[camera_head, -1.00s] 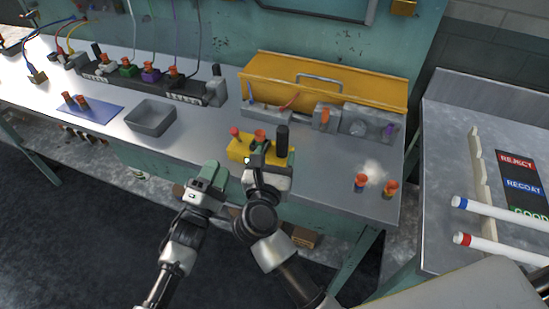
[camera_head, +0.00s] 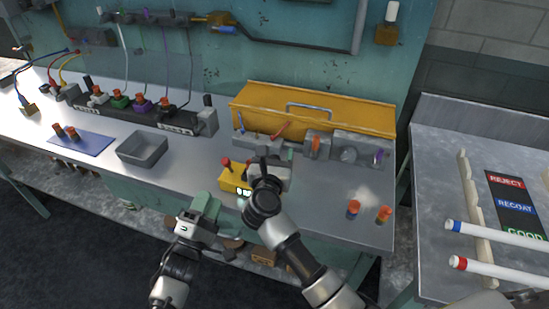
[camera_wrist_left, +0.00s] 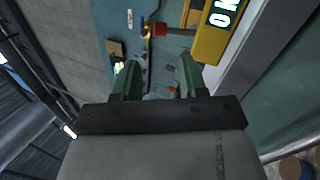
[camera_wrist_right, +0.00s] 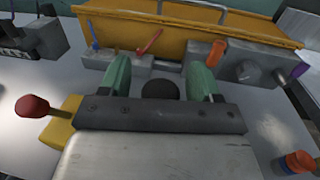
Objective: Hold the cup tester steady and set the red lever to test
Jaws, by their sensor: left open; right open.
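The yellow cup tester (camera_head: 230,183) sits at the bench's front edge, partly hidden by my right arm. Its red-knobbed lever (camera_head: 226,162) stands up at the left end; the knob also shows in the right wrist view (camera_wrist_right: 32,106). The left wrist view shows the tester's yellow side with "OK" lettering (camera_wrist_left: 222,22). My right gripper (camera_wrist_right: 160,88) is open above the tester's right part, with a round black post top (camera_wrist_right: 160,89) between its fingers. My left gripper (camera_head: 207,205) is open and empty, in front of the bench edge, left of and below the tester.
Behind the tester stand a yellow case (camera_head: 315,107) and grey fixtures with small blue and red levers (camera_head: 282,130).

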